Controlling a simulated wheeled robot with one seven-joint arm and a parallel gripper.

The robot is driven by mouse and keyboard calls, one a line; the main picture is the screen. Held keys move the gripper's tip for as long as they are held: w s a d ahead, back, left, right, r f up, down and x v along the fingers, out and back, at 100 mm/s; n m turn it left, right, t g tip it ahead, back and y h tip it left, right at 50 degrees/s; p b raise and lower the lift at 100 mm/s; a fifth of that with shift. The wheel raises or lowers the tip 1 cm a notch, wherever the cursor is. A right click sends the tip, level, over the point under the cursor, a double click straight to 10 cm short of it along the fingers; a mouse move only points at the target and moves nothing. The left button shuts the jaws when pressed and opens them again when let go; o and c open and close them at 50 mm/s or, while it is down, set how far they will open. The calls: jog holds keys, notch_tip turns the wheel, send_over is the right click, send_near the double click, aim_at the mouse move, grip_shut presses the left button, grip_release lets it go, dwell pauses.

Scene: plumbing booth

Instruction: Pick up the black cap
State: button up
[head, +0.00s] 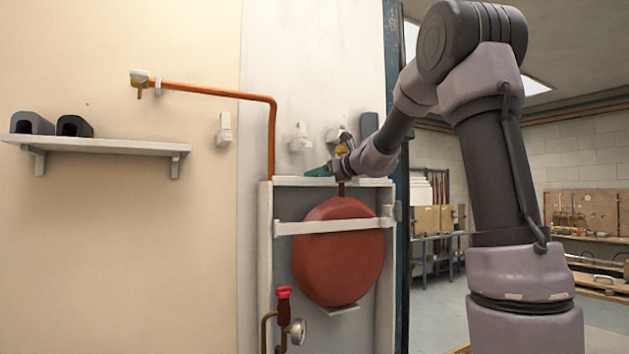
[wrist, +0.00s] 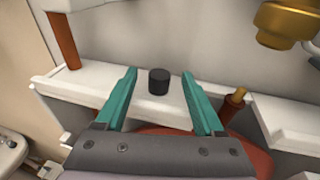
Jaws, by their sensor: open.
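The black cap (wrist: 159,82) is a small dark cylinder standing upright on the white top ledge (wrist: 85,93) of the cabinet. In the wrist view it lies between and slightly beyond the two teal fingers of my gripper (wrist: 158,95), apart from both. My gripper is open and empty. In the head view my gripper (head: 318,171) is just above the cabinet's top edge. I cannot make out the cap in that view.
A red round tank (head: 340,252) sits in the cabinet below. A copper pipe (head: 271,140) rises at the left of the ledge. A brass fitting (wrist: 284,22) hangs at the upper right, and a short copper stub (wrist: 235,97) stands right of my fingers.

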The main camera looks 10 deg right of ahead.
grip_shut()
jog(key=shift+r, duration=0.1)
notch_tip(320, 180, up, 18)
dwell(0.5)
